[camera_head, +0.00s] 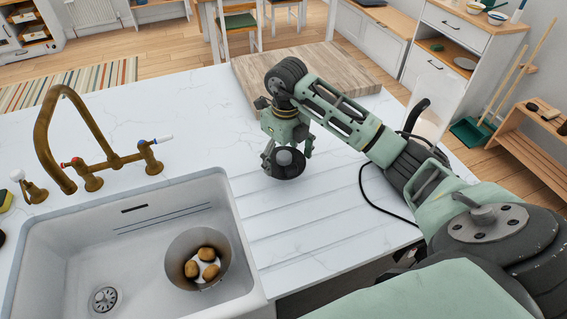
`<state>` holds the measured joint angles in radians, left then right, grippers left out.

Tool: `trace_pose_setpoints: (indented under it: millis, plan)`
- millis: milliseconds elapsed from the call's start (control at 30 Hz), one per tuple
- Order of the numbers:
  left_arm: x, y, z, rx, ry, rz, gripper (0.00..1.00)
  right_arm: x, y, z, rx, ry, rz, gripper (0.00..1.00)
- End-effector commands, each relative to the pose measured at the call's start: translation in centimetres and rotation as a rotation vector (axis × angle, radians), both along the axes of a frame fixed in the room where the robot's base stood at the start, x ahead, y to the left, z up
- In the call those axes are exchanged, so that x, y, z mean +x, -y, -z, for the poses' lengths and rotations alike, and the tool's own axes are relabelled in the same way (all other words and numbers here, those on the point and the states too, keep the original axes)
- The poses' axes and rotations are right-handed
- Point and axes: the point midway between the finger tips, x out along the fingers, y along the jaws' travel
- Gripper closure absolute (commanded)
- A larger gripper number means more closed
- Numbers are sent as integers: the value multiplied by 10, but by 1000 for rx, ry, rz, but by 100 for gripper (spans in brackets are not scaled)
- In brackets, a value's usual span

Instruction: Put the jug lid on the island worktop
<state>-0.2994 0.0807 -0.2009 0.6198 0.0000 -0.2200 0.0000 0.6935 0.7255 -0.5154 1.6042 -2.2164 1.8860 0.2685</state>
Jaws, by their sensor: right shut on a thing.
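The jug lid (289,170), a small dark round piece with a grey raised middle, is in the fingers of my right gripper (288,152). The gripper points down and is shut on the lid. The lid is at or just above the island worktop (205,115), a white marbled surface, right of the sink. I cannot tell whether the lid touches the worktop. A pale jug (428,122) with a dark handle stands at the worktop's right end, partly behind my right arm. My left gripper is not in view.
A white sink (60,239) holds a pot (218,288) with potatoes (208,272). A brass tap (92,140) rises behind it. A wooden board (335,65) lies at the far edge. A black cable (370,198) curves right of the lid. Worktop between tap and board is clear.

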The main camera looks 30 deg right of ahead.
Motion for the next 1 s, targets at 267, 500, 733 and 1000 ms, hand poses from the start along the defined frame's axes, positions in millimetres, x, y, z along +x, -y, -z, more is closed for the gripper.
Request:
trace_pose_setpoints:
  millis: [267,500,733,1000]
  plan:
    - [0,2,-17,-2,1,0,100,0,-5,27,0,-4,1,43]
    - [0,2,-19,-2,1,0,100,1,-4,43,-2,1,-1,43]
    - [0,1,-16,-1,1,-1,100,1,-4,46,-2,0,-1,43]
    - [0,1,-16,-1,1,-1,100,1,-4,46,-1,0,0,0]
